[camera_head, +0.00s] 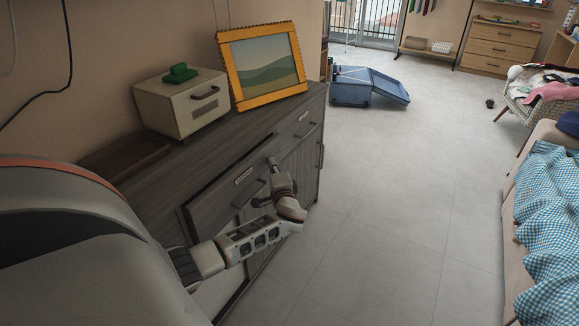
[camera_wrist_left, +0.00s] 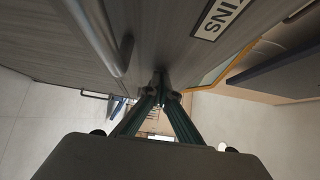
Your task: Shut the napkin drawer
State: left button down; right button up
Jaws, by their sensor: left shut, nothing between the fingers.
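The napkin drawer (camera_head: 213,194) is in the grey wooden sideboard, on its near side. Its front stands out from the sideboard body, so it looks partly open. It has a pale label and a dark bar handle. In the left wrist view the drawer front (camera_wrist_left: 165,25) fills the top, with a label ending in "INS" (camera_wrist_left: 218,15) and a metal handle (camera_wrist_left: 98,35). My left gripper (camera_head: 271,163) is shut and empty, close to the right end of the drawer front; its fingertips (camera_wrist_left: 160,88) meet near the front. Contact is unclear. My right gripper is out of view.
The sideboard top (camera_head: 205,150) holds a cream box (camera_head: 175,110) with a green object on it, and an orange picture frame (camera_head: 233,75). A second drawer (camera_head: 296,128) sits farther right. The floor (camera_head: 400,200) beside the sideboard is clear; an open blue suitcase (camera_head: 350,95) lies beyond.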

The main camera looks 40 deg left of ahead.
aim_at(263, 163)
pick_arm(q)
jog(key=a, duration=0.1)
jog(key=s+a, duration=0.1)
jog(key=a, duration=0.1)
jog(key=shift+a, duration=0.4)
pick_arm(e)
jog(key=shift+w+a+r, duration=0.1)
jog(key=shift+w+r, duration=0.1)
pick_arm(q)
jog(key=shift+a+r, duration=0.15)
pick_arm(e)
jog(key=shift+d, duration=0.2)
